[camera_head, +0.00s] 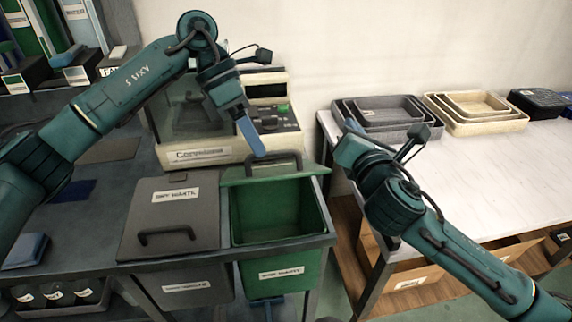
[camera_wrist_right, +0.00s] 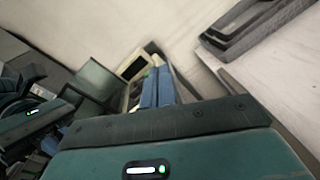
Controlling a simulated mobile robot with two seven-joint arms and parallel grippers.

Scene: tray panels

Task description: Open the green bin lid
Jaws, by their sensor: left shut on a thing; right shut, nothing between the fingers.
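The green bin (camera_head: 322,232) stands at the right end of the dark table, and its inside shows empty. Its green lid (camera_head: 237,174) is raised along the back of the opening, seen at a low angle, with a dark handle (camera_head: 290,157) at its top. My left gripper (camera_head: 257,152) is shut on the lid handle; its blue fingers partly hide the contact. My right gripper (camera_head: 350,126) is shut and empty, to the right of the bin near the grey trays. Its blue fingers also show together in the right wrist view (camera_wrist_right: 158,82).
A grey bin with a closed lid (camera_head: 170,212) is left of the green bin. A cream machine (camera_head: 275,130) stands behind them. Nested grey trays (camera_head: 385,112) and cream trays (camera_head: 477,108) sit on the white table (camera_head: 490,180), whose front middle is clear.

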